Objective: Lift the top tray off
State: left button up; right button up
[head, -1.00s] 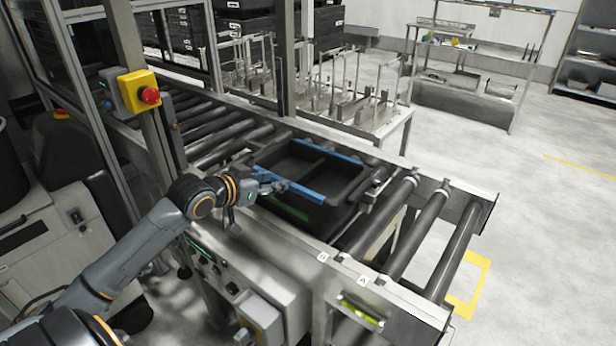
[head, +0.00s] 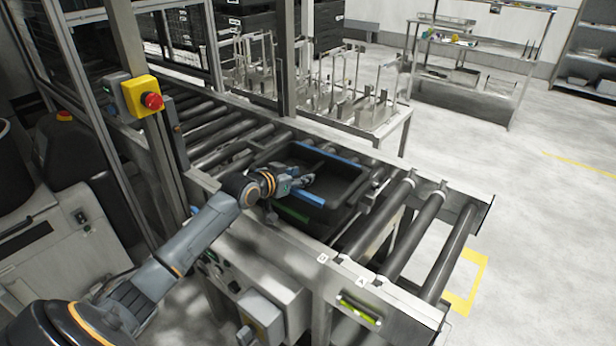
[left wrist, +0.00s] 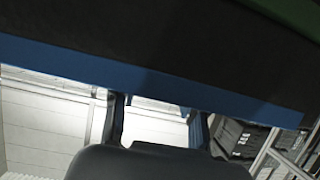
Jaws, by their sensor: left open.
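My left gripper (head: 302,181) is over the tray's near blue rim. In the left wrist view, the tray's dark wall and blue rim (left wrist: 150,82) cross the top. The open left fingers (left wrist: 158,118) stand apart at that rim; contact cannot be told. My right gripper is not in view.
Bare rollers (head: 415,222) lie right of the tray. A metal post (head: 285,60) stands behind it. A yellow box with a red button (head: 152,101) is on a post at left. A rack table (head: 375,118) stands behind the conveyor. Open floor lies at right.

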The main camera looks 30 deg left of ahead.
pick_arm(q)
jog(key=shift+x, duration=1.2)
jog(key=shift+s, duration=0.1)
jog(key=shift+c, duration=0.6)
grip_shut()
jog(key=shift+r, duration=0.1)
